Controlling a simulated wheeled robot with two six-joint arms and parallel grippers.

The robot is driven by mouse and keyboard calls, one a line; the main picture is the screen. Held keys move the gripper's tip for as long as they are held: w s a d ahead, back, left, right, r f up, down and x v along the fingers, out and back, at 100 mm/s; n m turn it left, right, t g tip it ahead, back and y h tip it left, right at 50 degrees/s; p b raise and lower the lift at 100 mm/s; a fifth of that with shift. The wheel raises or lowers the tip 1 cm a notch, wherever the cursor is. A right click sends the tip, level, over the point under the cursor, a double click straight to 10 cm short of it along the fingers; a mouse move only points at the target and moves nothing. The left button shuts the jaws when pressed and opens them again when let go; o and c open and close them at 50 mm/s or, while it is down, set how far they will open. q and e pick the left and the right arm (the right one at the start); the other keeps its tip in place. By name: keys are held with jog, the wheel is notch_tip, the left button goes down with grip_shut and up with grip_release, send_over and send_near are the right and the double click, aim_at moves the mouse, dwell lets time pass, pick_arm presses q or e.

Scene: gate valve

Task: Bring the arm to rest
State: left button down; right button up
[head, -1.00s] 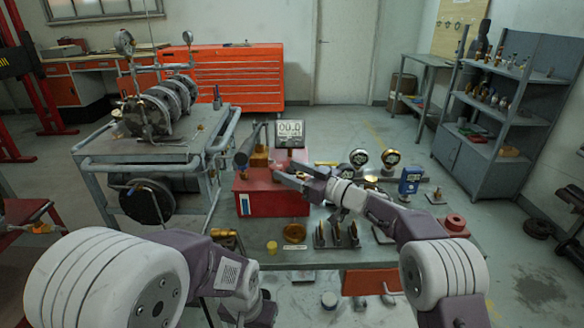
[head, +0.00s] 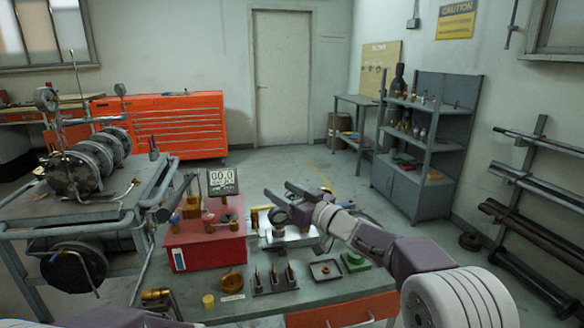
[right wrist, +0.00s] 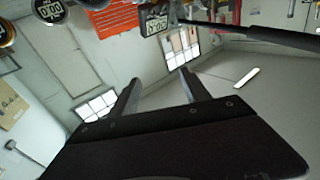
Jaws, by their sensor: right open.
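My right gripper (head: 279,192) is open, and I see nothing between its fingers. It is raised above the workbench (head: 190,302), right of the red box (head: 206,245) and the digital display (head: 222,182). In the right wrist view the two dark fingers (right wrist: 160,77) stand apart, with the display (right wrist: 154,22) beyond them. My right arm reaches in from the lower right. A piece of my left arm shows at the bottom left; its gripper is out of the picture.
Brass parts in a stand (head: 274,281), a brass dish (head: 232,282), a yellow cap (head: 208,300) and a dark square tray (head: 326,269) lie on the bench. A grey cart (head: 128,207) with a flanged assembly stands left. Grey shelves (head: 432,150) stand behind, right.

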jog(key=s+d+f+m+g+h, duration=0.1)
jog(key=s+d+f+m+h, duration=0.45)
jog(key=d+f, duration=0.35)
jog(key=s+d+f+m+g+h, duration=0.1)
jog(key=s+d+f+m+h, duration=0.3)
jog(key=d+f+h, duration=0.55)
jog(key=s+d+f+g+y, duration=0.15)
jog(key=s+f+g, duration=0.25)
jog(key=s+f, duration=0.5)
jog(key=s+d+f+g, duration=0.3)
jog(key=s+f+g, duration=0.15)
jog(key=s, duration=0.85)
notch_tip(320, 180, up, 21)
jog(key=s+g+p, duration=0.1)
jog(key=s+p, duration=0.1)
jog(key=p, duration=1.9)
jog(key=shift+n, duration=0.45)
jog(key=shift+f, duration=0.15)
